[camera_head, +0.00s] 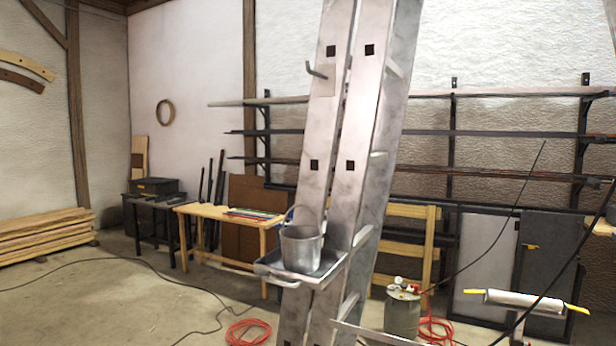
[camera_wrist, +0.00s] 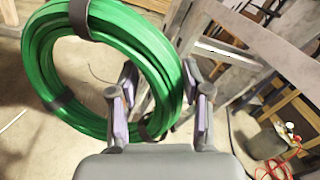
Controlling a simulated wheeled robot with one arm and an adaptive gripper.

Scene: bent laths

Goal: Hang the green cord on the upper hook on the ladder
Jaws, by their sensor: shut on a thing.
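The green cord (camera_wrist: 55,88) is a thick coil with dark bands, in the upper left of the wrist view. My gripper (camera_wrist: 158,82) is shut on the right side of the coil, which passes between its two fingers. The cord and my gripper do not show in the head view. The aluminium ladder (camera_head: 365,130) stands tall in the middle of the head view. The upper hook (camera_head: 317,72) is a small grey peg on a plate on the ladder's left rail, near the top. I cannot make out a lower hook.
A metal bucket (camera_head: 301,248) stands on a tray (camera_head: 325,275) fixed to the ladder below the hook. A grey canister (camera_head: 402,312) with red hose is on the floor right of the ladder. A wooden table (camera_head: 225,213) and wall racks (camera_head: 500,132) stand behind. Dark cables cross the floor.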

